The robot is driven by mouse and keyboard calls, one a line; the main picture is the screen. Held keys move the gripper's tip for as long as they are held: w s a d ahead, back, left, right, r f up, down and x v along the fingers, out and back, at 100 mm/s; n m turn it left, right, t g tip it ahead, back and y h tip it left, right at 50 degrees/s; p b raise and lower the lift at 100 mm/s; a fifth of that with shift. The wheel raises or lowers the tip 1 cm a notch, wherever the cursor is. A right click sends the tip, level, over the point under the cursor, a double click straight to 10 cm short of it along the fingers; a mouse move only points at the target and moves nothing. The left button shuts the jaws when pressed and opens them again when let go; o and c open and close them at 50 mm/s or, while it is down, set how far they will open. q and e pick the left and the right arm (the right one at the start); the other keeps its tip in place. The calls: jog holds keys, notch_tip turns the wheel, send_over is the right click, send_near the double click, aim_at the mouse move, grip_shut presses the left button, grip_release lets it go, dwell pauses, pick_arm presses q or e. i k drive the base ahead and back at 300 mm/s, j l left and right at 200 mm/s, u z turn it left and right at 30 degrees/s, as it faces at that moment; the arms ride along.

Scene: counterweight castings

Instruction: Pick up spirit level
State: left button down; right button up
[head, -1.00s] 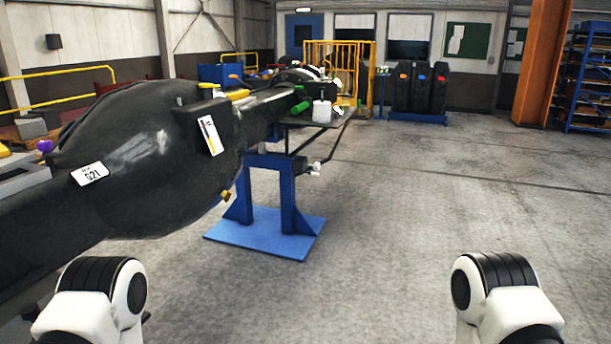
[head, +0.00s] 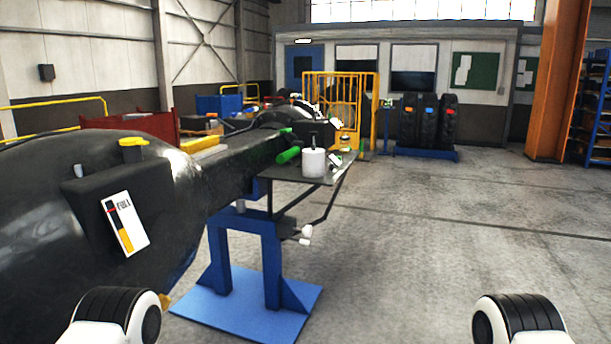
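Only the white and black joints of my two arms show at the bottom edge, one on each side. Neither gripper is in view.
A blue stand (head: 245,255) holds the casting up. A dark side shelf (head: 292,176) carries a white container (head: 314,162) and a green-handled item (head: 288,155). The floor to the right is clear.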

aim_at(196, 146)
jog(key=i+l+u, duration=0.25)
jog(key=i+u, duration=0.2)
jog(key=i+l+u, duration=0.45)
jog(key=i, duration=0.2)
jog(key=i+l, duration=0.2)
